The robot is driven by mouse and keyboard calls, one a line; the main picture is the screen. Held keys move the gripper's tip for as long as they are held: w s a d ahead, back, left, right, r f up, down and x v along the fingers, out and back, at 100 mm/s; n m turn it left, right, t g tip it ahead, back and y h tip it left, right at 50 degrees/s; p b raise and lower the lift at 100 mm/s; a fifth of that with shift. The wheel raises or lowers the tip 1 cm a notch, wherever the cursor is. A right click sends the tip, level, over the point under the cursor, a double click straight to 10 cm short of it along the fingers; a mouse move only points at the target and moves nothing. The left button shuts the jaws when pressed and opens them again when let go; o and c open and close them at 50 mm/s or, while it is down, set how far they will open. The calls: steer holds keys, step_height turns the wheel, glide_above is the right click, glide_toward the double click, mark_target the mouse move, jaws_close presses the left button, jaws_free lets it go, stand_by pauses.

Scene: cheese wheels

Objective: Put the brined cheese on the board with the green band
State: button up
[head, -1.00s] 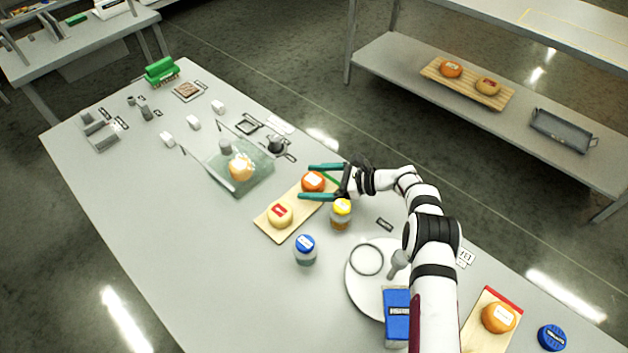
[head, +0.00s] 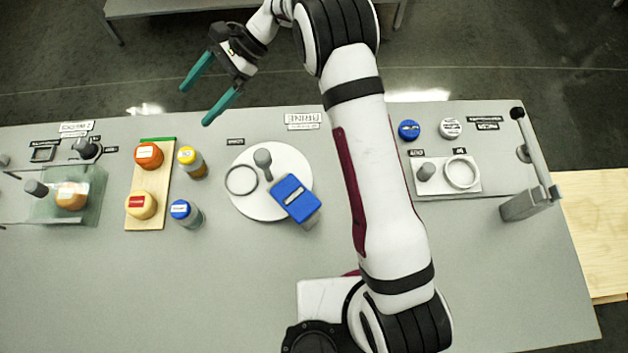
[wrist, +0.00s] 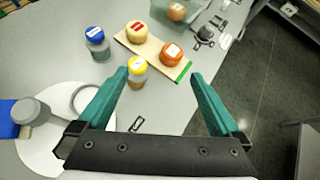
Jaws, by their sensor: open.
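My gripper (head: 196,105) is open and empty, above the table's far edge in the head view. In the wrist view its teal fingers (wrist: 160,76) spread apart, short of the board. The wooden board with the green band (head: 153,222) lies on the table. It holds an orange cheese with a white label (head: 149,156) at the band end and a yellow cheese with a red label (head: 140,205). Another orange cheese (head: 70,196) is in a clear tank (head: 92,212) to the left. I cannot tell from these which cheese is brined.
Yellow-lidded (head: 188,157) and blue-lidded (head: 181,210) jars stand right of the board. A white round plate (head: 262,209) holds a ring and a blue-topped object (head: 296,198). My arm hides the table behind it. The front left table is clear.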

steer(key=s+d+r+n+t+h, duration=0.2)
steer(key=s+d+r+h, duration=0.1)
steer(key=s+d+r, duration=0.55)
steer(key=s+d+f+n+t+h, duration=0.1)
steer(key=s+d+n+t+h, duration=0.2)
steer(key=s+d, duration=1.4)
steer(key=shift+s+d+h, duration=0.2)
steer(key=shift+s+h, duration=0.75)
steer(key=shift+h, duration=0.25)
